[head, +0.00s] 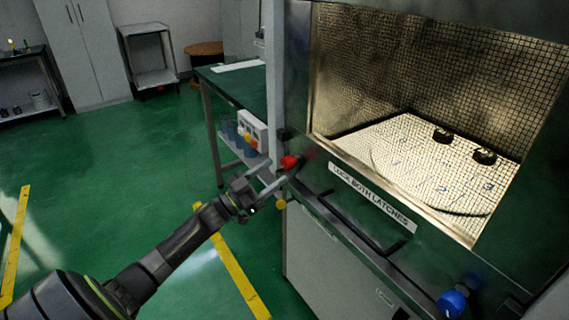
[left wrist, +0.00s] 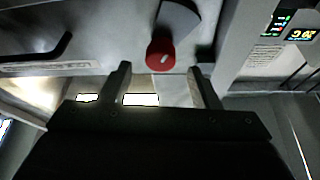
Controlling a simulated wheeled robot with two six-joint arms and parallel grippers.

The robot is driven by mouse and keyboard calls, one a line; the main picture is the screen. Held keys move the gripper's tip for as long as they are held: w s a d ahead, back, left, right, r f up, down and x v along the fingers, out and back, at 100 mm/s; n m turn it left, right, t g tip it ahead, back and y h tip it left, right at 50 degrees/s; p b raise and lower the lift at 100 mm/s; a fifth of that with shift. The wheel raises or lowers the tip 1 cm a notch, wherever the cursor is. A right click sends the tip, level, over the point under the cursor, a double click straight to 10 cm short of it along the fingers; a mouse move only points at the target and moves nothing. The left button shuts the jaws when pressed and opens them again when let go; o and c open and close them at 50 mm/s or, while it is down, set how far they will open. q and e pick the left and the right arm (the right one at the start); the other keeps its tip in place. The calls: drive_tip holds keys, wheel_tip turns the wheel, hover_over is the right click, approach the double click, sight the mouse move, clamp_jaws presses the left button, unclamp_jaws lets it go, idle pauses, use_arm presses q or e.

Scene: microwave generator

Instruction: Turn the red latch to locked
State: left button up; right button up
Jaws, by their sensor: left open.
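The red latch (head: 289,162) is a round red knob at the left front edge of the microwave cabinet, left of a label reading "LOCK BOTH LATCHES" (head: 371,197). In the left wrist view the red knob (left wrist: 160,54) has a pale mark on its face and a grey plate behind it. My left gripper (head: 280,177) is open and empty, close to the latch. In the left wrist view the knob lies just beyond the fingertips (left wrist: 160,75), between them sideways; I see no clear contact. My right gripper is not in view.
A blue knob (head: 452,303) sits at the cabinet's lower right. A dark bar handle (head: 355,224) runs below the label. The lit mesh-lined chamber (head: 440,60) holds two dark round pieces. A green-topped bench (head: 235,86) stands behind my gripper.

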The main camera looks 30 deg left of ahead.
sight(284, 165)
use_arm(q)
drive_tip(key=shift+x, duration=2.35)
drive_tip(key=c, duration=1)
